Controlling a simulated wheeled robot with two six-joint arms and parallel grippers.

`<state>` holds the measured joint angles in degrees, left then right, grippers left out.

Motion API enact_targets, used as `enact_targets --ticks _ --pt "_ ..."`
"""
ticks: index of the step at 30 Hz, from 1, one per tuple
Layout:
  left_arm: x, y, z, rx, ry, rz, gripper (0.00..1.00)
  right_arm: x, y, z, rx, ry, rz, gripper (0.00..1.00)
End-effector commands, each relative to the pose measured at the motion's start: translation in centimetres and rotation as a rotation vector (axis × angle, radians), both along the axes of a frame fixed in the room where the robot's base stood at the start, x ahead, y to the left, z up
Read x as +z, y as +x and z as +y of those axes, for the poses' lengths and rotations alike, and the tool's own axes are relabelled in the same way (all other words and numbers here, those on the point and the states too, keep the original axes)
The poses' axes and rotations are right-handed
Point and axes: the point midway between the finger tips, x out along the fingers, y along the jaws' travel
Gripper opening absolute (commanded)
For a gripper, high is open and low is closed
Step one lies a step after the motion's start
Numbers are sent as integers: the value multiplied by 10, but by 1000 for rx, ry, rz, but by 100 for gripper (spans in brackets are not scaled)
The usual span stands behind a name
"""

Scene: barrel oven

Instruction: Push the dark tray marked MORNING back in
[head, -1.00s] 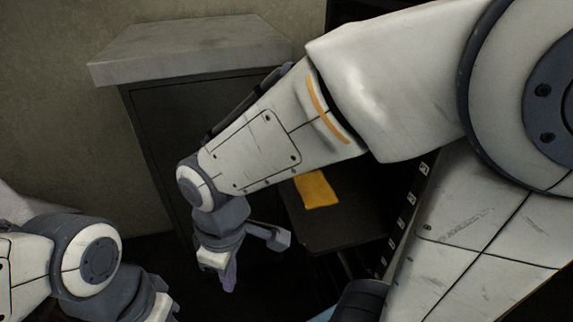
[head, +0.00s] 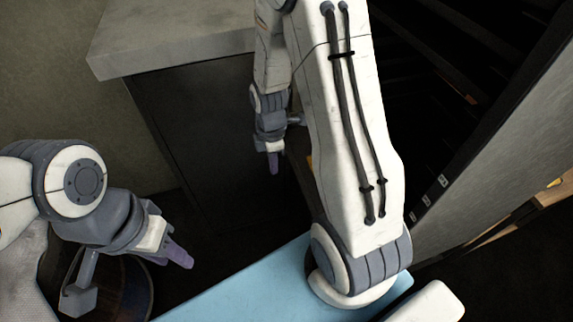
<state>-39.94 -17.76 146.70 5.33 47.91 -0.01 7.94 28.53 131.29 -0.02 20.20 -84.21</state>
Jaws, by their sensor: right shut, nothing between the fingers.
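The dark tray is almost wholly hidden behind my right arm. Only a thin dark edge (head: 304,182) that seems to be its left side shows, with a sliver of the yellow cloth (head: 309,161) above it. No MORNING mark can be read. My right gripper (head: 274,166) is shut and empty, pointing down just left of that edge. I cannot tell whether it touches the tray. My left gripper (head: 178,253) is at the lower left, well away from the tray. Its fingers overlap in view, so their opening is unclear.
A dark cabinet (head: 200,140) with a pale grey top (head: 165,40) stands behind my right gripper. A dark rack (head: 425,85) is at upper right, beside a grey panel (head: 500,150) with small white labels. A round dark container (head: 130,290) is below my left gripper.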

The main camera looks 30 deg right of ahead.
Motion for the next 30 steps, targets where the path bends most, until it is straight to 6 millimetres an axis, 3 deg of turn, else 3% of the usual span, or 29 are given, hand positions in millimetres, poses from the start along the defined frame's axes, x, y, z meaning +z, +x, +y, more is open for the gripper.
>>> enact_targets --ticks 6,9,15,30 --pt "9 0 0 -2 0 0 40 -38 -2 1 0 1 7 0" --pt "22 0 0 -3 0 0 40 -31 -6 -18 -5 1 3 0" --pt "29 0 0 -5 -1 -1 40 -34 -9 -34 1 0 1 0" --pt "28 0 0 -5 0 0 40 -35 -7 -35 14 0 -1 0"
